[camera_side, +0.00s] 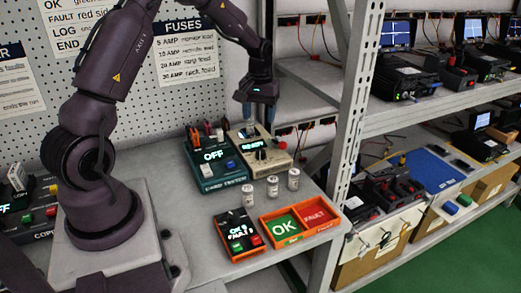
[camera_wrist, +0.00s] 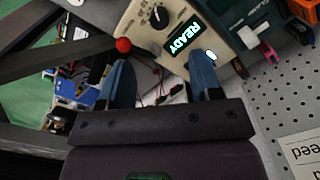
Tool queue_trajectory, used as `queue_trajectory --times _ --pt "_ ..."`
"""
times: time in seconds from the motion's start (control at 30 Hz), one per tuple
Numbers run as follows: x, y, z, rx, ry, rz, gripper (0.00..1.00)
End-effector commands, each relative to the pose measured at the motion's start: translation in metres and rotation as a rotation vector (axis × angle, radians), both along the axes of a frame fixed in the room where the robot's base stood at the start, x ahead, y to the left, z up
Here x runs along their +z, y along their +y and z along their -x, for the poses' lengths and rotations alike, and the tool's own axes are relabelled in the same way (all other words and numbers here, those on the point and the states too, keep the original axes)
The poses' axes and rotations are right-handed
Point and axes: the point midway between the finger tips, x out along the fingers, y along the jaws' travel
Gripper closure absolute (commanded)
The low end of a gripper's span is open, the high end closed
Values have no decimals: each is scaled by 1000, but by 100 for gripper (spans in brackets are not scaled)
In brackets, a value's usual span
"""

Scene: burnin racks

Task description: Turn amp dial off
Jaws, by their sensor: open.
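A beige box (camera_side: 262,157) stands on the bench below my gripper (camera_side: 251,112), with a lit display and a black dial (camera_side: 261,154) on its top face. In the wrist view the beige box (camera_wrist: 143,36) is at the top. Its display (camera_wrist: 184,39) reads READY, and the round black dial (camera_wrist: 158,17) with a pale pointer mark lies beyond my fingertips. My gripper (camera_wrist: 160,60) has its two blue fingers spread apart with nothing between them. It is above the box and apart from the dial. I cannot read a label naming the amp dial.
A teal unit (camera_side: 222,171) showing OFF stands left of the beige box. A red ball (camera_wrist: 123,45) is near one finger. Several white jars (camera_side: 272,187), a small control box (camera_side: 239,244) and orange OK/FAULT trays (camera_side: 332,227) stand in front. A rack post (camera_side: 350,130) rises at right.

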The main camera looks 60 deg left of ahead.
Motion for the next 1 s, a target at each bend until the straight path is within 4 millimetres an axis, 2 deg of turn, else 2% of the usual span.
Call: queue_trajectory --times 0.03,0.17,0.27,0.7,0.8,1.0 --pt "8 4 -7 29 -23 -17 41" --pt "1 3 -5 59 -15 -15 41" --pt "-13 3 -4 59 -13 -14 41" --pt "-99 2 -4 56 -14 -13 41" --pt "-111 2 -5 56 -16 -14 41" --pt "-122 2 -5 56 -17 -16 41"
